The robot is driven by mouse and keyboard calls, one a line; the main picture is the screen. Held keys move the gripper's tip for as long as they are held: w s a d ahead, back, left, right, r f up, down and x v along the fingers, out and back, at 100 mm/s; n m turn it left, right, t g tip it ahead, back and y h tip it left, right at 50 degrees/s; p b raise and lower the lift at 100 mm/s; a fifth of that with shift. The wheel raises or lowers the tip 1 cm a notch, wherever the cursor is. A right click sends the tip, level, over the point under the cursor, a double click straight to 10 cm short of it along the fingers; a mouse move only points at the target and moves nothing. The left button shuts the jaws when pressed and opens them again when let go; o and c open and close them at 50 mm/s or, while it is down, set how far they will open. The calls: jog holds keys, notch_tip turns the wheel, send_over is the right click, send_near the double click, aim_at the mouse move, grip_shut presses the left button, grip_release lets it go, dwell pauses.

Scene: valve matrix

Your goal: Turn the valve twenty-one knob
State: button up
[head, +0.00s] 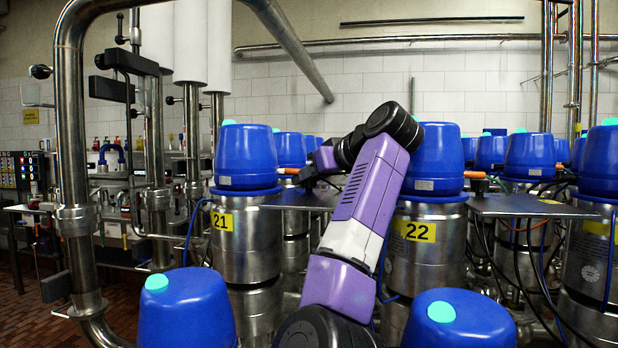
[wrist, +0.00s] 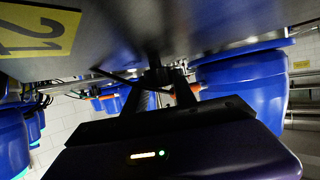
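Valve 21 stands left of centre in the head view, a steel cylinder with a yellow 21 label (head: 222,221) under a blue cap (head: 247,157). The 21 label also fills the upper left of the wrist view (wrist: 38,30), tilted and very close. An orange part (head: 288,171) shows just right of the valve 21 cap; whether it is the knob I cannot tell. My gripper's dark fingers (wrist: 167,88) look apart, with a narrow gap, close under the steel body. Orange parts show beside them, one at the right (wrist: 193,92). In the head view my gripper cannot be made out clearly.
Valve 22 (head: 418,232) stands right of my purple arm. Two blue caps with turquoise tops (head: 187,312) (head: 458,322) stand in front. Grey plates (head: 530,206) and cables run between the valves. A thick steel pipe (head: 70,150) rises at the left. Room is tight.

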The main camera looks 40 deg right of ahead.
jog(key=o, duration=0.4)
jog(key=shift+f, duration=0.1)
jog(key=shift+o, duration=0.2)
jog(key=shift+b+v, duration=0.3)
jog(key=shift+v, duration=3.55)
